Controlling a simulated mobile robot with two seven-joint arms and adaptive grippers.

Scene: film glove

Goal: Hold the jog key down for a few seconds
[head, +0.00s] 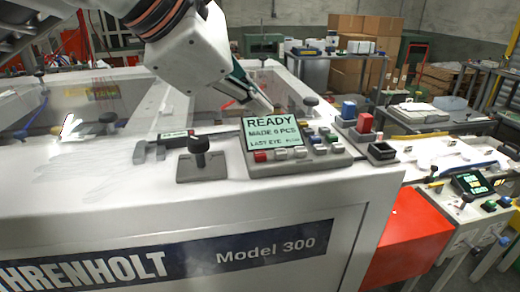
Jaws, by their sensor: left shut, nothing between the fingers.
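The control panel (345,158) sits on top of the white machine. Its lit screen (272,133) reads "READY", "MADE 6 PCS" and a smaller last line. A red key (260,156) and pale keys lie below the screen. Several small coloured keys (320,140) lie to its right. The labels are too small to read, so I cannot tell which key is the jog key. My left gripper (265,105) comes down from the upper left, shut and empty. Its tips appear just behind the screen's top edge, apart from the keys. My right gripper is not in view.
A black lever (200,155) stands left of the panel. Blue (349,110) and red (365,122) blocks and a dark square tray (382,152) stand to its right. A second small panel (470,184) is at far right. The machine top in front is clear.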

